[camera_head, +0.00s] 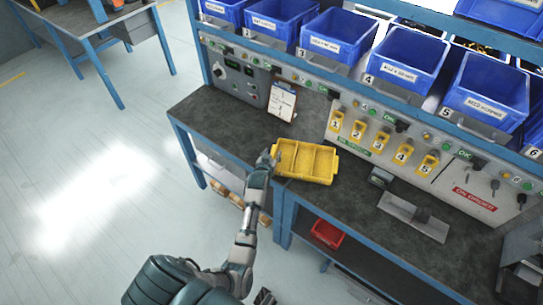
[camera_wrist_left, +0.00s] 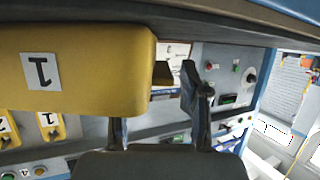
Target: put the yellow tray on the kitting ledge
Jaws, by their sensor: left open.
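The yellow tray (camera_head: 304,176) has several compartments and sits on the dark bench top below the panel. In the left wrist view, its yellow wall (camera_wrist_left: 80,95) with a "1" label fills the left side, upside down. My left gripper (camera_head: 268,160) is at the tray's left end. In the left wrist view, the gripper (camera_wrist_left: 155,100) is open, with one finger right of the tray's small end tab and the other partly hidden by the tray. I cannot tell whether they touch. No surface is clearly marked as the kitting ledge. A dark part at the bottom edge may be my right gripper (camera_head: 265,297).
Blue bins (camera_head: 405,60) line the shelf above the bench. Small yellow numbered holders (camera_head: 358,130) hang on the panel. A clipboard (camera_head: 283,101) stands behind the tray. A metal plate (camera_head: 414,216) lies to the right. A red bin (camera_head: 327,233) is below. The bench top's left end is clear.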

